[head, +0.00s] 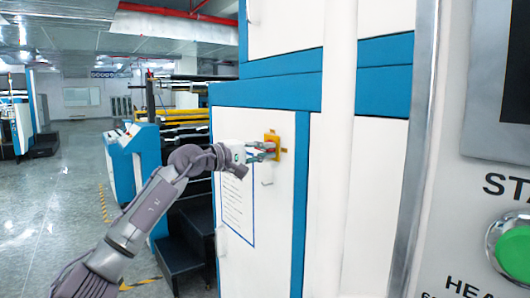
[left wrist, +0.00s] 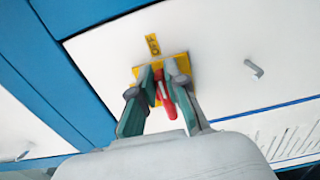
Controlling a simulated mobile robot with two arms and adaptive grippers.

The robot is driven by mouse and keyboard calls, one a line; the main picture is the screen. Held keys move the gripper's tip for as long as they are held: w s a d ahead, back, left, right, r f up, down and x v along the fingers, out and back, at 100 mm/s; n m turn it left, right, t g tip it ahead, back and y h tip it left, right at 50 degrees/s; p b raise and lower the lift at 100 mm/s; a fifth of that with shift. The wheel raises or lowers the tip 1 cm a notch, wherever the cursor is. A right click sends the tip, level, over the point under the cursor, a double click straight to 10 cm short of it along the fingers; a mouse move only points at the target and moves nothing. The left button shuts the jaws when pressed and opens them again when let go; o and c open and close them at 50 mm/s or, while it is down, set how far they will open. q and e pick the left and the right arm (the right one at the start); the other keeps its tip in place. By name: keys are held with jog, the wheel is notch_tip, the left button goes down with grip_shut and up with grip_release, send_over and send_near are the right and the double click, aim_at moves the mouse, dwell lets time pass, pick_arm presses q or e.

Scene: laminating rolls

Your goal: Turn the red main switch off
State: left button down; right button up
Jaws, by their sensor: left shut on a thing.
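The red main switch (left wrist: 166,98) sits on a yellow plate (left wrist: 181,62) on the white cabinet door, with a small yellow label (left wrist: 153,45) beside the plate. In the left wrist view my left gripper (left wrist: 163,84) has its fingers around the red handle and is shut on it. The handle is partly hidden between the fingers. In the head view the yellow plate (head: 272,144) shows at the end of my left gripper (head: 272,150), whose arm comes in from the left. My right gripper is not in view.
The white cabinet door (head: 283,215) has a small handle (left wrist: 254,68) and a printed sheet (head: 237,212). A white pole (head: 335,150) and a control panel with a green button (head: 513,246) stand close at right. Open floor (head: 50,205) lies at left.

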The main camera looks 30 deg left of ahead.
pick_arm(q)
jog(key=shift+f, duration=0.15)
jog(key=c, duration=1.2)
grip_release()
jog(key=shift+s, duration=0.1)
jog(key=shift+v, duration=5.85)
